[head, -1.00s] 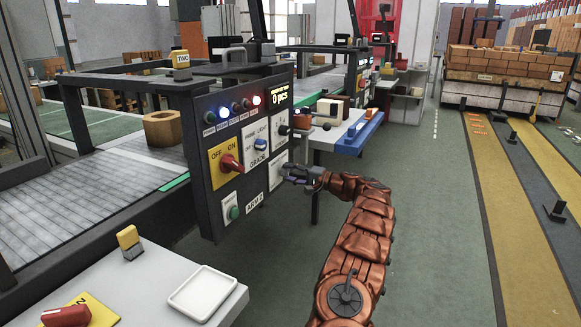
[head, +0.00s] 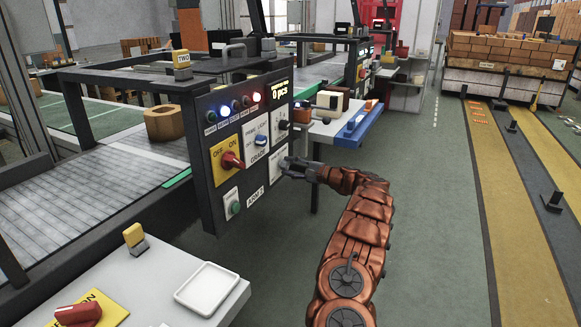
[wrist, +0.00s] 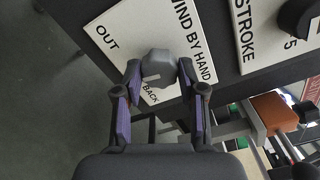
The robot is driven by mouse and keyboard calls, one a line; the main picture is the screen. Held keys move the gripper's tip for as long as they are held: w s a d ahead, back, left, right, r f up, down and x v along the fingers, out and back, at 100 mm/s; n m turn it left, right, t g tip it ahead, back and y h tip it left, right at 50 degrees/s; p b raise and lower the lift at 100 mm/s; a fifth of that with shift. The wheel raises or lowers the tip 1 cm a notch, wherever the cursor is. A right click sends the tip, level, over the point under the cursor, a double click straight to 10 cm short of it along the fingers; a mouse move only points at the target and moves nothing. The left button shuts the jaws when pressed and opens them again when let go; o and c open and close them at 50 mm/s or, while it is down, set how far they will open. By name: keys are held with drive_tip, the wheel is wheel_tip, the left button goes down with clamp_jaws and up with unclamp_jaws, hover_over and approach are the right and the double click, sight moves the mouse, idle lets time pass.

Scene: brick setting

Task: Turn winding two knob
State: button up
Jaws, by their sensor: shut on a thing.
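The grey knob (wrist: 157,66) sits on a white plate (wrist: 112,30) lettered "WIND BY HAND", with "OUT" and "BACK" on it. My gripper (wrist: 157,72) has its two fingers on either side of this knob and is shut on it. In the head view my gripper (head: 284,168) is at the lower right of the dark control panel (head: 208,195). There the fingers and arm largely hide the knob.
Beside the plate is a "STROKE" plate (wrist: 250,40) with a black knob (wrist: 297,18). The panel also carries a red switch (head: 231,161) and a green button (head: 235,207). A blue-edged shelf (head: 345,130) juts out behind my gripper. Open floor lies to the right.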

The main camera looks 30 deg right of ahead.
drive_tip(key=o, duration=1.1)
drive_tip(key=shift+o, duration=0.2)
drive_tip(key=shift+d, duration=0.1)
drive_tip(key=v, duration=1.2)
